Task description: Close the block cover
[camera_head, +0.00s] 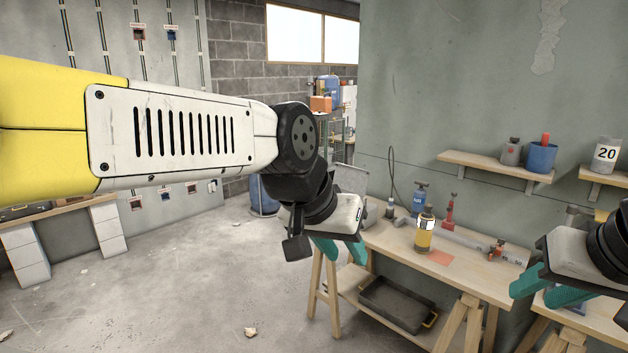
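I cannot make out a block cover for certain in the head view. My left arm crosses the upper left of the picture. Its gripper (341,250) hangs at the left end of the wooden workbench (470,283), with two teal fingers apart and nothing visible between them. My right gripper (546,293) is at the right edge, in front of the bench's right end. Its teal fingers are also apart, and it looks empty. Small boxes, one of them blue (171,34), sit on the left wall among vertical conduits; my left arm hides part of that wall.
The bench holds a yellow bottle (424,236), a blue bottle (419,198), a red tool (450,211) and a grey pipe (470,239). A black tray (398,305) lies on its lower shelf. A wall shelf (494,167) carries a blue pot (539,157). The floor at left is mostly clear.

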